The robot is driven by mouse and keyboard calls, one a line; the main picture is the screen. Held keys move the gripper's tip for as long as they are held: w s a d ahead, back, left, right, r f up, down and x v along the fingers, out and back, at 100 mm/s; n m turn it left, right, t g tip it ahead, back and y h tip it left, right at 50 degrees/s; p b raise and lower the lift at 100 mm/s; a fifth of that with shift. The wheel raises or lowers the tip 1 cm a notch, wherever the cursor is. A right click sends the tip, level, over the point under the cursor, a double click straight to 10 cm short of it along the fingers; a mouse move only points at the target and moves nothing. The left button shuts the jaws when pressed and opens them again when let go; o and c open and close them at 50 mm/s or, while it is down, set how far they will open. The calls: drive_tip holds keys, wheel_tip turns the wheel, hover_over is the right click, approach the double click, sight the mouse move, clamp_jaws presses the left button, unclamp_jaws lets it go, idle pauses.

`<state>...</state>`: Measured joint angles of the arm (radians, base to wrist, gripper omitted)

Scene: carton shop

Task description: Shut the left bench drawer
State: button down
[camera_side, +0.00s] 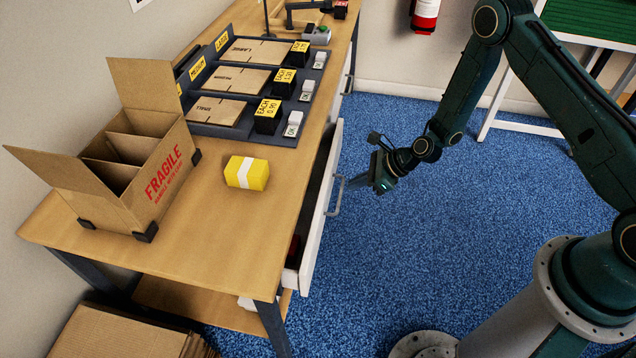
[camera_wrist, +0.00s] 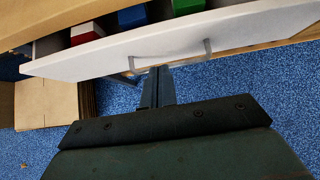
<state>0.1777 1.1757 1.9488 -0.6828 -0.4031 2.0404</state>
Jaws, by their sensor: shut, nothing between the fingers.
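The left bench drawer (camera_side: 318,212) is pulled open from under the bench top, its white front facing my arm. A metal bar handle (camera_side: 336,195) sits on that front. In the wrist view the white drawer front (camera_wrist: 110,55) crosses the top, with its handle (camera_wrist: 170,52) above the fingertips. My gripper (camera_side: 362,181) is shut and empty, just outside the drawer front near the handle. In the wrist view the closed fingers (camera_wrist: 158,73) point at the handle's lower side. I cannot tell whether they touch it.
Inside the drawer lie a red-and-white item (camera_wrist: 87,33), a blue block (camera_wrist: 132,17) and a green block (camera_wrist: 187,6). A divided FRAGILE carton (camera_side: 140,175) and a yellow box (camera_side: 246,173) stand on the bench (camera_side: 200,245). Blue floor (camera_side: 420,240) is clear around my gripper.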

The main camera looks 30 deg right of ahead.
drive_tip(key=w+d+v, duration=0.1)
drive_tip(key=v, duration=0.7)
drive_tip(key=shift+d, duration=0.4)
drive_tip(key=shift+s+f, duration=0.1)
approach(329, 184)
drive_tip(key=s+d+f+x, duration=0.1)
drive_tip(key=x, duration=0.4)
drive_tip(key=shift+w+a+r, duration=0.3)
drive_tip(key=shift+w+a, duration=0.35)
drive_tip(key=shift+w, duration=0.05)
